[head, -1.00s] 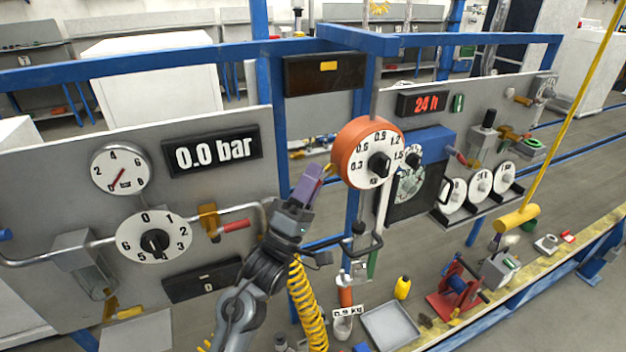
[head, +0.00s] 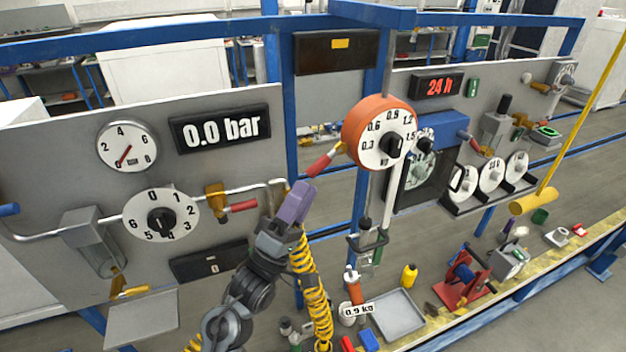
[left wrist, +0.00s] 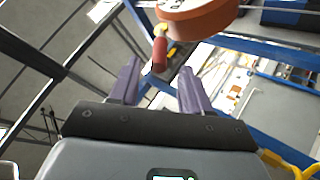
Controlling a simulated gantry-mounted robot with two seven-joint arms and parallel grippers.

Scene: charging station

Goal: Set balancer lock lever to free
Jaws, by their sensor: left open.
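The balancer (head: 368,140) is an orange drum with a white numbered dial and black knob, hanging at the centre of the head view. Its lock lever (head: 321,165) has a red handle and sticks out down and to the left from the drum. My left gripper (head: 300,188) is open just below the lever's free end. In the left wrist view, the red lever (left wrist: 160,56) hangs from the orange drum (left wrist: 198,20), between and beyond the open purple fingers (left wrist: 158,88). I cannot tell whether the fingers touch it. My right gripper is not in view.
A grey panel with a pressure gauge (head: 127,146) and a selector dial (head: 161,215) stands left. A second panel with a blue box and several dials stands right. A yellow coiled hose (head: 313,290) hangs beside my left arm. A grey tray (head: 397,312) sits below.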

